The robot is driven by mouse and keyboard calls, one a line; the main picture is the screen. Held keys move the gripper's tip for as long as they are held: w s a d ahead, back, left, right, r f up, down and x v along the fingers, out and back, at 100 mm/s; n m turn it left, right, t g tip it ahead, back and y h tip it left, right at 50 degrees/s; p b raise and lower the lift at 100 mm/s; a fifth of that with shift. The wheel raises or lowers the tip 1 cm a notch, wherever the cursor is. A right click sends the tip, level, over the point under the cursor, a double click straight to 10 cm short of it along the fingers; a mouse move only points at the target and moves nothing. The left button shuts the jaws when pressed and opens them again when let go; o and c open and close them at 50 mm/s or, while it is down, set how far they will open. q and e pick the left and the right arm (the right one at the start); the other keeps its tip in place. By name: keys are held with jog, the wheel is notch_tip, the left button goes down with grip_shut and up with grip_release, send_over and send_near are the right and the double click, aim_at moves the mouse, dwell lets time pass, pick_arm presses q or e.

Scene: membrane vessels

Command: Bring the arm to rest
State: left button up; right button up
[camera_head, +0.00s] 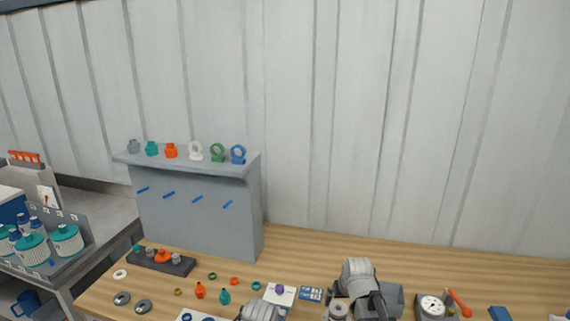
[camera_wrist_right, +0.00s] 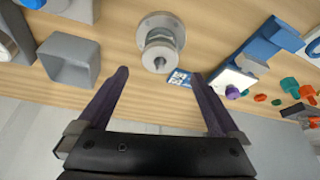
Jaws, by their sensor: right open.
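My right gripper (camera_wrist_right: 160,76) is open and empty. Its two dark fingers stand apart at the lower middle of the right wrist view. A metal flanged fitting (camera_wrist_right: 160,38) stands on the wooden table beyond the fingertips, apart from them. In the head view my right wrist is at the bottom, right of centre, beside the flanged fitting (camera_head: 338,311); the fingers are hard to make out there. A grey piece of my left arm shows at the bottom edge, and its gripper fingers are out of the frame.
A grey open box (camera_wrist_right: 68,62) stands beside the right gripper. A gauge device (camera_head: 432,307) with an orange handle is further right. A grey shelf stand (camera_head: 200,205) holds several coloured fittings. Small parts lie in front of it. The back right of the table is clear.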

aim_at(339, 307)
jog(key=b+x, duration=0.4)
jog(key=x, duration=0.1)
jog(key=shift+w+f, duration=0.1)
jog(key=shift+f, duration=0.3)
jog(key=shift+r, duration=0.4)
